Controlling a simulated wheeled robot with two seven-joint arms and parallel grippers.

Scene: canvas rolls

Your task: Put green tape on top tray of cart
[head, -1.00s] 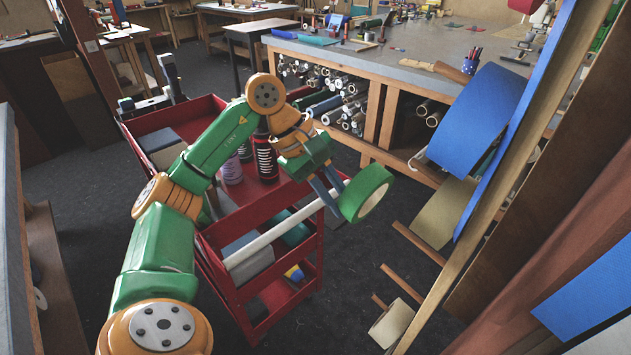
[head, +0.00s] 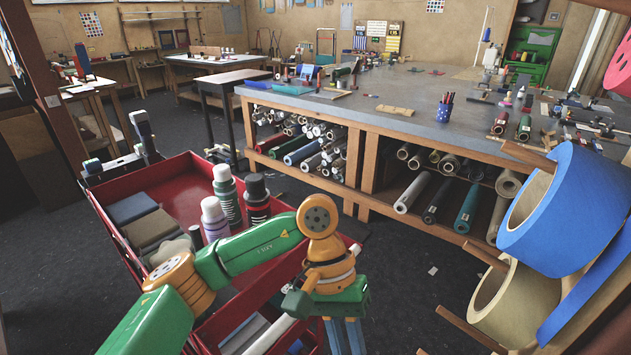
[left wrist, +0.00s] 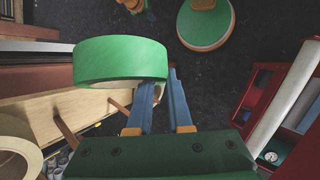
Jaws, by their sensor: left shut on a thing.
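The green tape (left wrist: 120,58) is a wide roll, seen in the left wrist view at the fingertips of my left gripper (left wrist: 160,98). My left gripper is shut on it. In the head view my left gripper (head: 344,335) is low at the bottom edge, right of the cart, fingers pointing down; the tape is out of that picture. The red cart (head: 160,171) stands at left, its top tray holding bottles and folded grey cloths or boxes. In the left wrist view, what looks like my right gripper (left wrist: 148,12) shows small at the top edge; its jaws are unclear.
Three bottles, one of them dark (head: 257,199), stand in the tray near my left arm. Blue tape (head: 565,210) and a tan roll (head: 513,305) hang on the rack at right. A large workbench (head: 400,116) with stored rolls stands behind. The tray has bare room towards its back.

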